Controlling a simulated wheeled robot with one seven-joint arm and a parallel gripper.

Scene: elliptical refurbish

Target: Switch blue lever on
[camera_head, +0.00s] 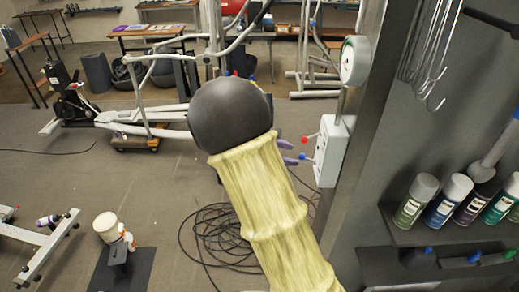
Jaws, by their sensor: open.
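A white switch box (333,150) is fixed to the left face of the grey panel. Two small levers stick out from its left side. The upper one has a red tip (304,140). The blue lever (301,156) is just below it, with a round blue tip. My arm, in a yellow sleeve with a dark rounded joint, fills the middle of the view. My gripper (288,152) is mostly hidden behind it. Two purple finger parts show apart, open, just left of the blue tip. I cannot tell whether they touch the lever.
A round gauge (355,60) sits above the box. Shelves with several spray cans (415,200) and hanging hooks (432,50) are at right. A coiled black cable (215,235) lies on the floor. An elliptical machine (150,110) stands behind at left.

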